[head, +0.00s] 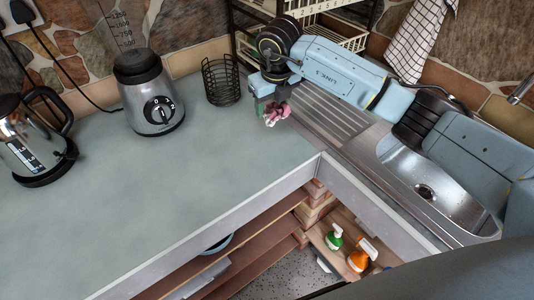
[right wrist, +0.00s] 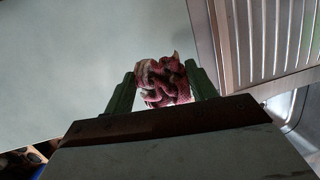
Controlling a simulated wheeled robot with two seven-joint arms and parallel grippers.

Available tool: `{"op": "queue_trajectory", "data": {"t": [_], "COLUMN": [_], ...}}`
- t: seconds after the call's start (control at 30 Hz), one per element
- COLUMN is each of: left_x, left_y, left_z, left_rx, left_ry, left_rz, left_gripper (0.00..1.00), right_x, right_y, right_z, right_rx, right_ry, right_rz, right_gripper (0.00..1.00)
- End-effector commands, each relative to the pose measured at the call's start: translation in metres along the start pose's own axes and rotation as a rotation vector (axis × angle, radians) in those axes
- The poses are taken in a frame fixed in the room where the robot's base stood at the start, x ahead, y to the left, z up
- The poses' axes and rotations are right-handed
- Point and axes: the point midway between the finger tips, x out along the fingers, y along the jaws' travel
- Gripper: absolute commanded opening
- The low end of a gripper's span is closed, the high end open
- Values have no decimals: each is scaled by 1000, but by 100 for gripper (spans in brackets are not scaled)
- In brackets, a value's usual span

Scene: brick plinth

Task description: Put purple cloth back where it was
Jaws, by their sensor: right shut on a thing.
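The purple cloth (head: 276,114) is a crumpled pinkish-purple bundle in the head view, near the right end of the grey-green counter (head: 200,180). My right gripper (head: 272,105) is shut on it. The right wrist view shows the cloth (right wrist: 164,82) bunched between the two green fingers (right wrist: 162,90), with the counter behind it. I cannot tell whether the cloth touches the counter or hangs just above it. My left gripper is not in view.
A black wire basket (head: 221,82), a blender base (head: 150,95) and a kettle (head: 35,140) stand along the wall. A steel sink (head: 430,175) with drainboard (head: 335,115) lies right. Spray bottles (head: 358,258) stand on a low shelf. The middle counter is clear.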

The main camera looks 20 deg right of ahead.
Motion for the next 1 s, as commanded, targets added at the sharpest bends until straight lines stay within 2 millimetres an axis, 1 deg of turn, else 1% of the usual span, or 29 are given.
{"op": "queue_trajectory", "data": {"t": [0.03,0.1,0.17,0.23,0.27,0.5,0.73,0.9,1.0], "left_x": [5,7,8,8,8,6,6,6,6], "left_y": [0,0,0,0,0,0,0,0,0], "left_z": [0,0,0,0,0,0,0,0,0], "left_rx": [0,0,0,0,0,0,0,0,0], "left_ry": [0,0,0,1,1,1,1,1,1], "left_rz": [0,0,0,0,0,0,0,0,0], "left_gripper": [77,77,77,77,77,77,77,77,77], "right_x": [-2,-6,-9,-7,-4,38,56,80,86], "right_y": [12,22,28,33,34,37,39,41,41], "right_z": [-4,-8,-10,-13,-15,-25,-29,-34,-35], "right_rx": [-20,-37,-47,-53,-55,-54,-55,-54,-55], "right_ry": [-6,-11,-15,-15,-14,-12,-14,-13,-17], "right_rz": [4,5,6,7,7,7,7,7,6], "right_gripper": [15,15,15,15,15,15,15,15,15]}}
